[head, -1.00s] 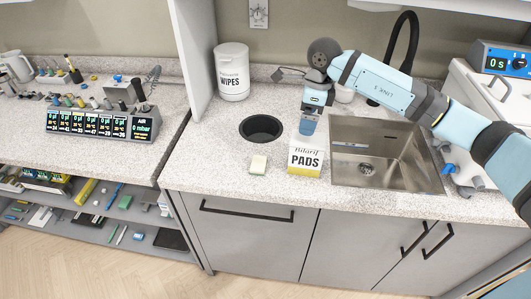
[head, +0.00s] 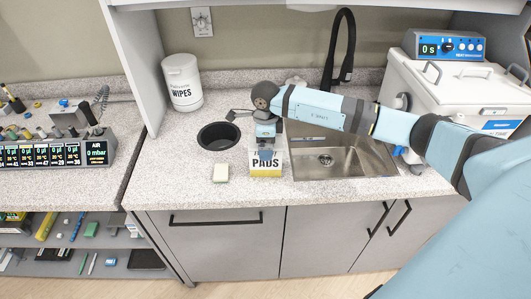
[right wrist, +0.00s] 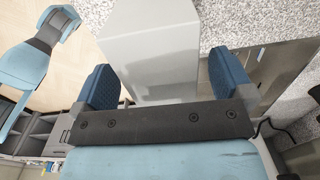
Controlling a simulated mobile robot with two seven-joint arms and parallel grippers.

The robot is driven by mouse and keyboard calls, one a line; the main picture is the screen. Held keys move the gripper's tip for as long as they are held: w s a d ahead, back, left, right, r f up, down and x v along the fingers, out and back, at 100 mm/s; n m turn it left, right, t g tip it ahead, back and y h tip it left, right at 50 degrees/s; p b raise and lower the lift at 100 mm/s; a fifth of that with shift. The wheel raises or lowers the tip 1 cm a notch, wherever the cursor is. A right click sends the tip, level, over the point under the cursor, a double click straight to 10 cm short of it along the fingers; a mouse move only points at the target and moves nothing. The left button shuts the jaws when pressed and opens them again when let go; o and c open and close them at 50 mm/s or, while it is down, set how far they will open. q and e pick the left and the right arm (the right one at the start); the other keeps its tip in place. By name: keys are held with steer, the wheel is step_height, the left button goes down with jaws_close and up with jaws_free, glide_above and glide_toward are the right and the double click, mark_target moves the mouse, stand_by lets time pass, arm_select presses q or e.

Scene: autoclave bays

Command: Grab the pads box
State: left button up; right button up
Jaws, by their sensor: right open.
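The pads box (head: 265,169) is a small white box with a yellow lower band and the word PADS. It stands upright on the speckled counter, left of the sink. My right gripper (head: 265,153) reaches down over it from above and behind, covering its upper part in the head view. In the right wrist view the blue fingers of the right gripper (right wrist: 160,82) are apart, one on each side of a plain pale box face (right wrist: 155,45), with a gap at each side. My left gripper is not in view.
A sponge (head: 221,173) lies left of the box, with a round black opening (head: 218,136) behind it. The sink (head: 340,160) and black tap (head: 338,50) are to the right. A wipes tub (head: 182,85) stands at the back left. A white lidded unit (head: 450,95) fills the back right.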

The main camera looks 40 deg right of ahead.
steer(key=shift+f, duration=1.1)
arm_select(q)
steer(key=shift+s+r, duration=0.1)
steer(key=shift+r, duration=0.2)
arm_select(e)
steer(key=c, duration=1.1)
steer(key=shift+r, duration=0.15)
